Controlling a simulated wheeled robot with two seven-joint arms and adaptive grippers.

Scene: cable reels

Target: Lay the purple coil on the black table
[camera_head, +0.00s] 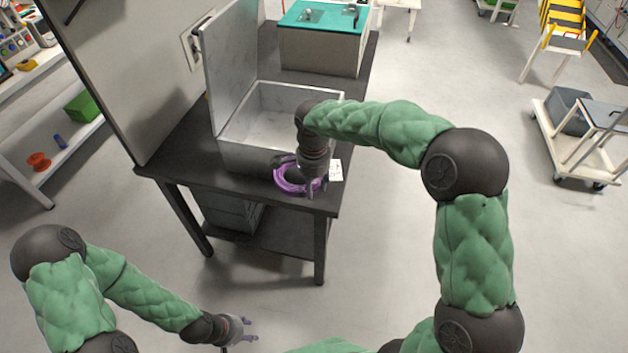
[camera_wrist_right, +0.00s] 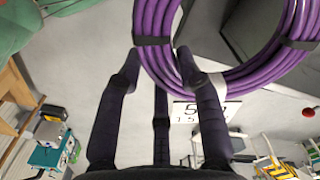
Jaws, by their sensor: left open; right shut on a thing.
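The purple coil (camera_head: 283,183), a ring of cable with black straps, is at the front right part of the black table (camera_head: 178,158). My right gripper (camera_head: 311,190) is shut on the coil's rim, with fingers pointing down. In the right wrist view the coil (camera_wrist_right: 268,62) shows large, with its strapped near side at the fingertips (camera_wrist_right: 160,58). The coil overlaps the table's front edge in the head view; I cannot tell whether it touches the top. My left gripper (camera_head: 246,329) is open and empty, low in front of the table and apart from it.
A grey open box with raised lid (camera_head: 232,65) stands on the table right behind the coil. A white number card (camera_head: 336,171) is just right of the coil. A teal-topped case (camera_head: 322,17) stands at the table's far end. The left front of the tabletop is bare.

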